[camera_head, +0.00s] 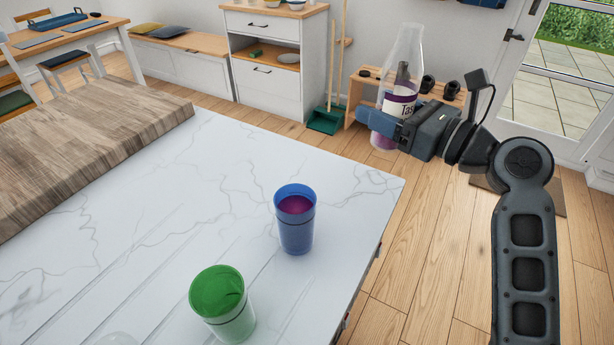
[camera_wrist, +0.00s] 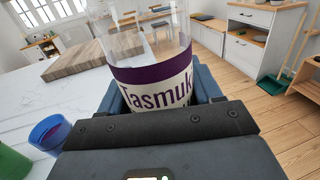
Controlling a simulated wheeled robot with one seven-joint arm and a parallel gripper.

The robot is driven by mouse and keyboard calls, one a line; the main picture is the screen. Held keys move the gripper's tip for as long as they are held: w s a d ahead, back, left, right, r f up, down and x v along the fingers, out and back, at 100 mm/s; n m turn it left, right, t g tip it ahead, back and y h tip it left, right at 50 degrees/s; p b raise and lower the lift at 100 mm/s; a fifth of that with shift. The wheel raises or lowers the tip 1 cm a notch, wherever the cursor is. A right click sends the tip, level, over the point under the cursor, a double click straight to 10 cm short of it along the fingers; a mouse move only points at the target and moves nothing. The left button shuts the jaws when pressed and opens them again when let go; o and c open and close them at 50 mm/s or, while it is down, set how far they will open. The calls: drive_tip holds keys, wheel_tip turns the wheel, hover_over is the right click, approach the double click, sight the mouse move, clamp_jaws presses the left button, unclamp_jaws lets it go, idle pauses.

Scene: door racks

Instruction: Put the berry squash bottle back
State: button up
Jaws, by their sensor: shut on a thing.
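The berry squash bottle (camera_head: 402,76) is clear, with a purple and cream label and a little purple liquid low down. My gripper (camera_head: 385,118) is shut around its lower part and holds it upright in the air, beyond the counter's right corner. In the wrist view the bottle (camera_wrist: 150,75) stands between the fingers, its label facing the camera; its base is hidden by my gripper. A blue cup (camera_head: 296,225) with purple liquid in it stands on the marble counter (camera_head: 130,240). A green cup (camera_head: 222,305) stands nearer on the same counter.
A low wooden rack (camera_head: 358,88) with dark shoes stands by the wall behind the bottle. A glass door (camera_head: 560,80) is at the right. A white cabinet (camera_head: 268,60) stands at the back. Wooden floor (camera_head: 415,240) is clear right of the counter.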

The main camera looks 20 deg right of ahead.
drive_tip(key=shift+w+a+f+b, duration=0.1)
drive_tip(key=shift+w+a+f, duration=0.5)
drive_tip(key=shift+a+f, duration=1.05)
drive_tip(key=shift+w+a+f+b, duration=0.1)
drive_tip(key=shift+w+a+f, duration=0.45)
drive_tip(key=shift+a+f, duration=1.15)
drive_tip(key=shift+w+a+f+b, duration=0.1)
drive_tip(key=shift+w+a+f, duration=0.5)
drive_tip(key=shift+a+f, duration=1.05)
drive_tip(key=shift+d+f, duration=0.2)
drive_tip(key=shift+f, duration=0.05)
drive_tip(key=o, duration=1.3)
drive_tip(key=shift+r, duration=0.2)
drive_tip(key=b+v, duration=0.1)
drive_tip(key=v, duration=1.1)
